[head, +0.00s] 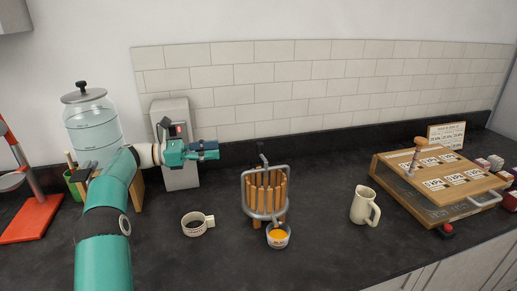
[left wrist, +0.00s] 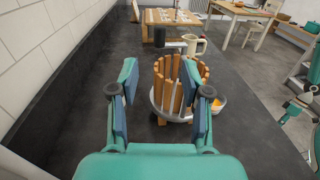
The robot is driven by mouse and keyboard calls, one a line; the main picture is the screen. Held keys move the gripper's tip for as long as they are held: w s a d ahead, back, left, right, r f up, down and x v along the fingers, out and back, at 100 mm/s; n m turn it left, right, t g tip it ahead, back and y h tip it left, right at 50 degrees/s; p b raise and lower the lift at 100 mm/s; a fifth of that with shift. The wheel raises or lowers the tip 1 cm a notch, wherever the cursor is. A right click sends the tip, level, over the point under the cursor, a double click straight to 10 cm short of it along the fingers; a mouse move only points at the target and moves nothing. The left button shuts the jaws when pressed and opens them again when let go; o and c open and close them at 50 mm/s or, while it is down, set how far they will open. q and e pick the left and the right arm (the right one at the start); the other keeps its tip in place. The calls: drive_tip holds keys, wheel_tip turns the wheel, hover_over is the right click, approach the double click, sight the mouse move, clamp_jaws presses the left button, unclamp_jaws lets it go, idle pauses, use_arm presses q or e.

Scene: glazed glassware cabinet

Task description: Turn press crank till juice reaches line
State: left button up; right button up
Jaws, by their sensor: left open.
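The press (head: 253,192) is a basket of wooden slats in a grey metal frame, upright on the dark counter. A dark crank (head: 262,159) rises from its top. A small pale cup (head: 278,242) stands at its front foot with orange juice (head: 278,234) in it; a line on the cup cannot be made out. My left gripper (head: 210,150) is open and empty, apart from the press, to its left and above the counter. In the left wrist view the press (left wrist: 160,92) shows beyond and between the open fingers (left wrist: 163,98).
A cream mug (head: 361,206) stands right of the press, and a white ring-shaped item (head: 193,225) to its left. A wooden case (head: 430,213) with a handle is farther right. A glass dispenser (head: 93,125) and grey machine (head: 178,110) stand behind my left arm.

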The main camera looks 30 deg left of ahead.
sight(260, 143)
use_arm(q)
drive_tip(key=p+x, duration=0.1)
drive_tip(key=x, duration=1.3)
drive_tip(key=shift+w+d+p, duration=0.1)
drive_tip(key=shift+w+p, duration=0.05)
drive_tip(key=shift+p, duration=0.15)
clamp_jaws()
